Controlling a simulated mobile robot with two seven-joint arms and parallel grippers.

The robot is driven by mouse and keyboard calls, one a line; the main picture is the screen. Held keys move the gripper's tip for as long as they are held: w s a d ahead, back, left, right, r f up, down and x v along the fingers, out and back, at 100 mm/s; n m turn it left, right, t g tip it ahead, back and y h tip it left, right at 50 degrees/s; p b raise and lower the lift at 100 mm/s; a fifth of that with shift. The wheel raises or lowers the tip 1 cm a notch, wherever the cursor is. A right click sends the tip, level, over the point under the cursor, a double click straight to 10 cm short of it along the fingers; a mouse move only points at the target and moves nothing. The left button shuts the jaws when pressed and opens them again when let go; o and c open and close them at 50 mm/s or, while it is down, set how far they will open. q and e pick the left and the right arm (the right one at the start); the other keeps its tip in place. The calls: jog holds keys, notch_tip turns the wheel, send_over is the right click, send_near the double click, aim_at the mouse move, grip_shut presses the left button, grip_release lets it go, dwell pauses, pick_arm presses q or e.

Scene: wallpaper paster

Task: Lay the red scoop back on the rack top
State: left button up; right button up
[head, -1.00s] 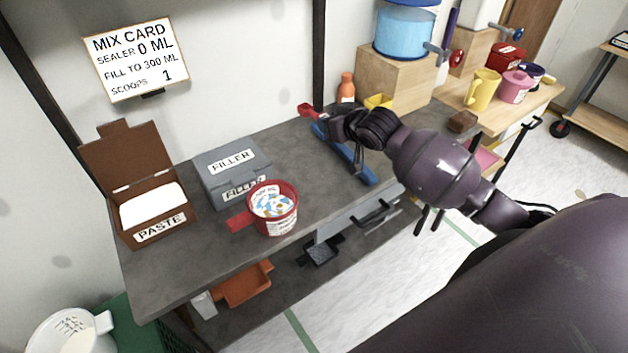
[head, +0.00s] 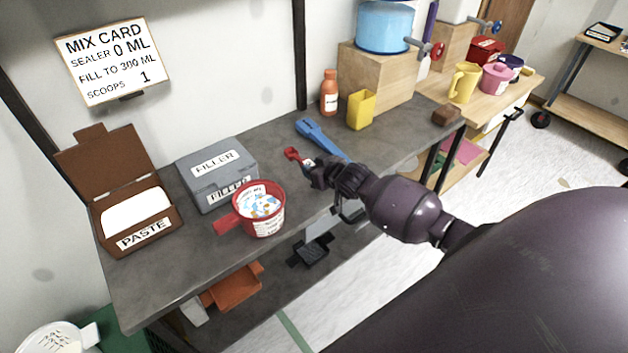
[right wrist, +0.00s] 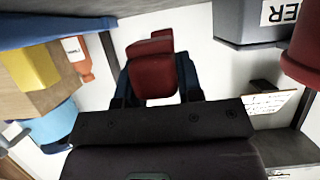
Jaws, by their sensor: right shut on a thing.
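The red scoop (head: 292,154) shows as a small red end at the tip of my right gripper (head: 309,164), above the grey bench. In the right wrist view the red scoop (right wrist: 153,72) sits between the two blue fingers of my right gripper (right wrist: 155,88), which is shut on it. Its far end is tilted and partly hidden by the hand. I cannot tell a rack top for certain in either view. My left gripper is not in view.
A red pot (head: 261,218), grey filler box (head: 215,190) and brown paste box (head: 146,238) stand left. A yellow cup (head: 361,110) and orange bottle (head: 329,92) stand behind. Bare bench (head: 180,270) lies in front.

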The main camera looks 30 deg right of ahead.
jog(key=shift+f+b, duration=0.3)
jog(key=shift+f, duration=1.95)
jog(key=shift+f, duration=0.15)
jog(key=o, duration=1)
jog(key=shift+r, duration=0.2)
jog(key=a+p+v, duration=0.1)
jog(key=p+v, duration=0.1)
jog(key=v, duration=0.9)
jog(key=shift+g+h, duration=0.5)
jog(key=s+a+f, duration=0.2)
jog(key=s+a, duration=0.1)
jog(key=s, duration=0.3)
jog(key=s+a+f, duration=0.1)
jog(key=s+a, duration=0.2)
jog(key=s, duration=0.3)
jog(key=s+a+f, duration=0.2)
jog(key=s+a, duration=0.1)
jog(key=s, duration=0.4)
jog(key=shift+f, duration=0.35)
